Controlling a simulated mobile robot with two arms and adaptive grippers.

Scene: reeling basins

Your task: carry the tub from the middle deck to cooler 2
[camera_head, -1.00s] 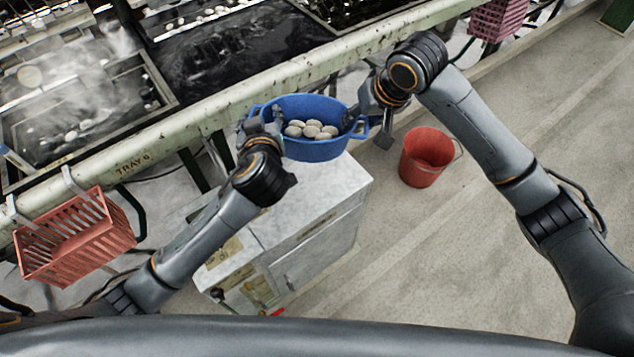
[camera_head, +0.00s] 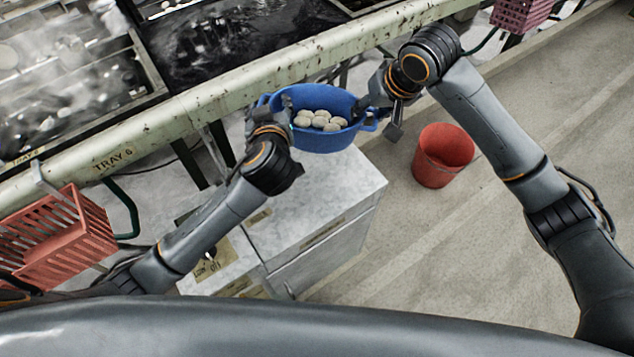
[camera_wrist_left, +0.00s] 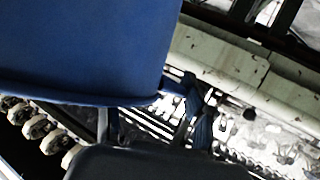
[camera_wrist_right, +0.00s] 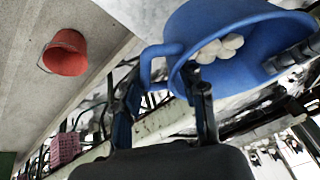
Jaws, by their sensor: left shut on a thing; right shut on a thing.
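The blue tub (camera_head: 325,139) holds several pale, rounded cocoons or stones (camera_head: 318,119) and hangs between my two grippers, close to the rail of the basins. My left gripper (camera_head: 276,112) is shut on the tub's left side. My right gripper (camera_head: 372,110) is shut on its right side, by the handle. The tub's wall fills the upper left of the left wrist view (camera_wrist_left: 85,45). In the right wrist view the tub (camera_wrist_right: 250,30) shows its handle and its load. I see no label that reads as cooler 2.
A pale cabinet (camera_head: 335,200) stands below and in front of the tub. A red bucket (camera_head: 442,157) stands on the floor to the right. A red crate (camera_head: 62,240) hangs from the rail (camera_head: 190,113) at left, a pink crate (camera_head: 520,14) at top right.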

